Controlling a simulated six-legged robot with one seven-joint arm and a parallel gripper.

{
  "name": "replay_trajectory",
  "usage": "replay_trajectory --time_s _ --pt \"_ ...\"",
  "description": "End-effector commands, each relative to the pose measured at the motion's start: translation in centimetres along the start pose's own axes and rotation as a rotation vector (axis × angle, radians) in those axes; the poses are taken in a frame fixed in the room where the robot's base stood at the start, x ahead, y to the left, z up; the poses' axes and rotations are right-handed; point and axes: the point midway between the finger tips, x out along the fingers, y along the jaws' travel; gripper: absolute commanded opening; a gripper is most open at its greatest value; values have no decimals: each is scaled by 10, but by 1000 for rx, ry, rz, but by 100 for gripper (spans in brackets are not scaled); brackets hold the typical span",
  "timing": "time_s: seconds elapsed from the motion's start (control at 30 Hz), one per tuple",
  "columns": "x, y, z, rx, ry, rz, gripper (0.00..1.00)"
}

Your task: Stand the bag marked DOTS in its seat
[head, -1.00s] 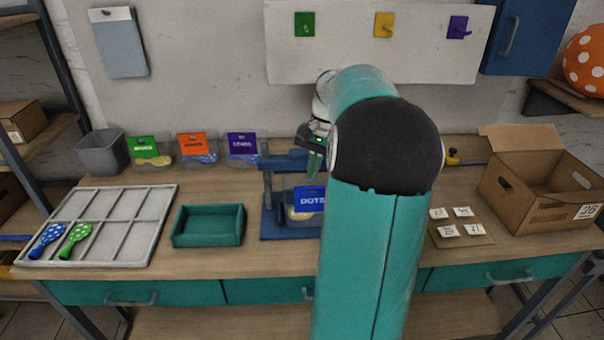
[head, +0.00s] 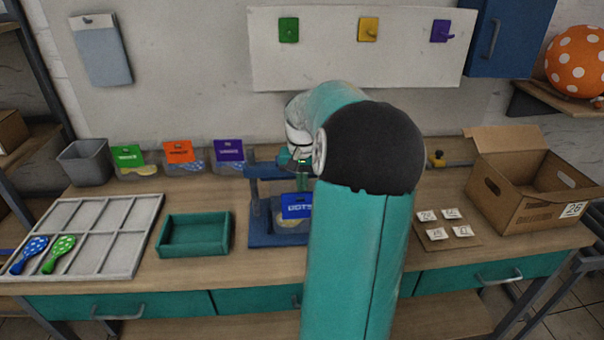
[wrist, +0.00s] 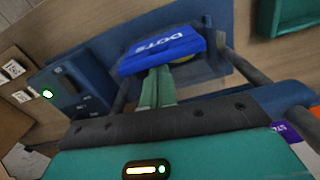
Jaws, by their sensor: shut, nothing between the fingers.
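The bag marked DOTS (head: 296,206) has a blue header and a clear body with pale yellow contents. It is at the blue press (head: 256,238), on the low part between its posts. In the wrist view the DOTS header (wrist: 160,50) lies across the blue frame, just beyond my fingertips. My gripper (head: 304,180) is above and close behind the bag, with its green fingers shut and empty. In the wrist view the fingertips (wrist: 158,75) overlap the header's lower edge; I cannot tell whether they touch. My arm hides the press's right side.
Green (head: 127,157), orange (head: 179,152) and purple (head: 229,151) headed bags stand along the back. A cardboard box (head: 530,185) stands right.

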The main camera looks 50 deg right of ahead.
Motion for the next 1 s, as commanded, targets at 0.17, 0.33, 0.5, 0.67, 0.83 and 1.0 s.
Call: replay_trajectory --time_s 0.17,0.33,0.5,0.67,0.83,1.0 --pt "3 0 -2 -1 0 0 0" --pt "2 0 -1 -1 -1 0 0" --pt "2 -1 8 -2 -1 3 0" --pt "2 0 15 -1 -1 1 0" --pt "2 0 15 0 -1 0 0" --pt "0 -1 15 0 0 1 0"
